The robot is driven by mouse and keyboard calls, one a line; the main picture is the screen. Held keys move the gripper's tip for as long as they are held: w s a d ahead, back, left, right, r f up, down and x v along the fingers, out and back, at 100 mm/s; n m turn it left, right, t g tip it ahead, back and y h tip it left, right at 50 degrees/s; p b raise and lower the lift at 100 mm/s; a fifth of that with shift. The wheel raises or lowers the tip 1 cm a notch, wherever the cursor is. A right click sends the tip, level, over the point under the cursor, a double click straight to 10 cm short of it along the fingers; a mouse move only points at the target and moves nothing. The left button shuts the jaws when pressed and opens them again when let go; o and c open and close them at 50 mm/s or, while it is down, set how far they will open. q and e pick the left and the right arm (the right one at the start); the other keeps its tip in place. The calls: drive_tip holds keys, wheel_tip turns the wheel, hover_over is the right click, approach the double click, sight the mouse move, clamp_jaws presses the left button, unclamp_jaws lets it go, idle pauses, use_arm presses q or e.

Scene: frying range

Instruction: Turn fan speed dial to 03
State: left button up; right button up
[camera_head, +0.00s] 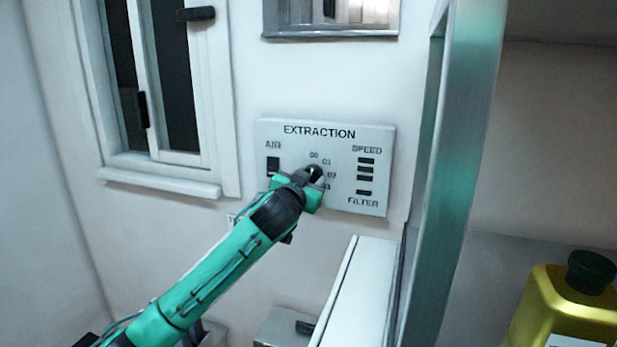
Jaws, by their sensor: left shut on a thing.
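The extraction panel (340,135) is a light grey plate on the white wall, labelled AIR, SPEED and FILTER. The fan speed dial (315,171) is a dark round knob in its middle, with the marks 00, 01, 02 and a partly covered lower one around it. My left gripper (312,181) is at the panel, shut on the dial. The gripper hides most of the dial, so its pointer setting cannot be read. My right gripper is not in view.
Dark switches (366,169) sit at the panel's right side. A white-framed window (160,90) is to the left. A green-grey upright post (450,170) stands right of the panel. A yellow bottle (560,305) with a dark cap is at lower right.

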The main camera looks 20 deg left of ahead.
use_arm(q)
drive_tip(key=shift+m+p, duration=5.1)
drive_tip(key=shift+m, duration=6.8)
drive_tip(key=shift+f, duration=0.1)
drive_tip(key=o, duration=1)
drive_tip(key=shift+s, duration=0.1)
